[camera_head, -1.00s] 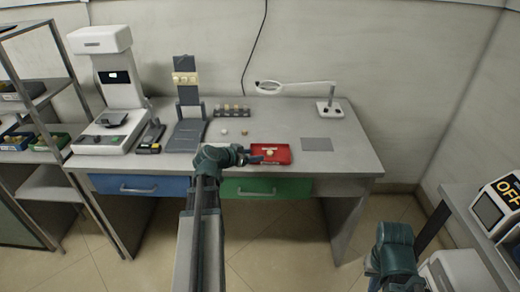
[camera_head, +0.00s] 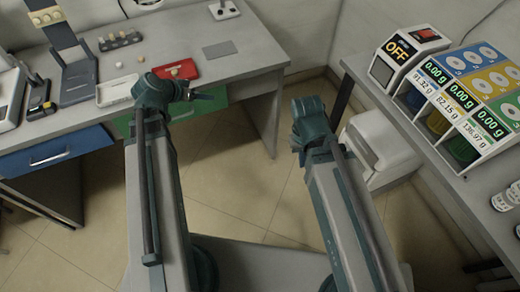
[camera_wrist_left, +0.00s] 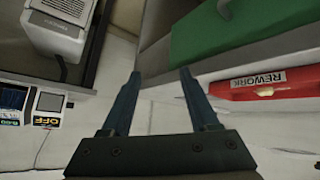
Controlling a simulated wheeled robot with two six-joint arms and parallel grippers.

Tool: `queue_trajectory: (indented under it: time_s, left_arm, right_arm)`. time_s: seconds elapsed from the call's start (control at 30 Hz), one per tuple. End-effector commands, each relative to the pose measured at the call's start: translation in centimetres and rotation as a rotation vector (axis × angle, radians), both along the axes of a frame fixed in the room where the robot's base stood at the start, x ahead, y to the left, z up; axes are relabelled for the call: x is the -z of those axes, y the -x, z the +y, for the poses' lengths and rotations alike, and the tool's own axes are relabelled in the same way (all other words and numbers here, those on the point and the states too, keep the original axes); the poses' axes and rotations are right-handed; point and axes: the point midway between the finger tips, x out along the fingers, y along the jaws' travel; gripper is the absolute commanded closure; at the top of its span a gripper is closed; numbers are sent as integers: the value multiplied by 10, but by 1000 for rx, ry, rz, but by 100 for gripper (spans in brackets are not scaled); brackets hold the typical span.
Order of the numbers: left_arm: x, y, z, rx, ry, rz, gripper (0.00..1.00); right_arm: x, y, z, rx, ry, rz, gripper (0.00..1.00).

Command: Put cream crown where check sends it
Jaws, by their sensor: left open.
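A small cream piece, likely the crown (camera_head: 175,72), lies in the red tray (camera_head: 190,68) on the workbench. In the left wrist view the tray (camera_wrist_left: 295,90) carries a REWORK label, and a cream bit (camera_wrist_left: 264,93) shows at its rim. My left gripper (camera_head: 192,95) is at the bench's front edge, near the red tray. In the left wrist view its fingers (camera_wrist_left: 160,75) are apart with nothing between them. My right arm's end (camera_head: 308,108) is over the floor gap between bench and right counter. Its fingers are hidden.
A white tray (camera_head: 116,90), two small pale pieces (camera_head: 119,65) and a grey mat (camera_head: 222,49) are on the bench. A rack (camera_head: 120,40) stands behind. On the right counter are an OFF device (camera_head: 410,46) and blue, yellow and green bins with displays (camera_head: 461,105).

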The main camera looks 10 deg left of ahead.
Motion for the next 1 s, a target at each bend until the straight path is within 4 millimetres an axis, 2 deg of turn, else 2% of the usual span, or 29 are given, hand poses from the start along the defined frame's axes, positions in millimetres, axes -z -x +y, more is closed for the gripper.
queue_trajectory:
  time_s: [0.03,0.1,0.2,0.3,0.4,0.5,0.7,1.0]
  left_arm:
    - [10,7,-38,51,-4,75,39]
    - [23,20,-78,94,-20,182,39]
    - [40,44,-126,138,-68,328,39]
    - [52,72,-166,157,-142,460,39]
    - [60,100,-194,152,-235,567,39]
    - [63,123,-213,130,-327,640,39]
    - [63,151,-230,76,-456,703,39]
    - [63,158,-233,52,-492,715,39]
  right_arm:
    - [0,0,0,0,0,0,100]
    - [0,0,0,0,0,0,100]
    - [0,0,0,0,0,0,100]
    - [0,0,0,0,0,0,100]
    - [0,0,0,0,0,0,100]
    - [0,0,0,0,0,0,100]
    - [0,0,0,0,0,0,100]
    - [0,0,0,0,0,0,100]
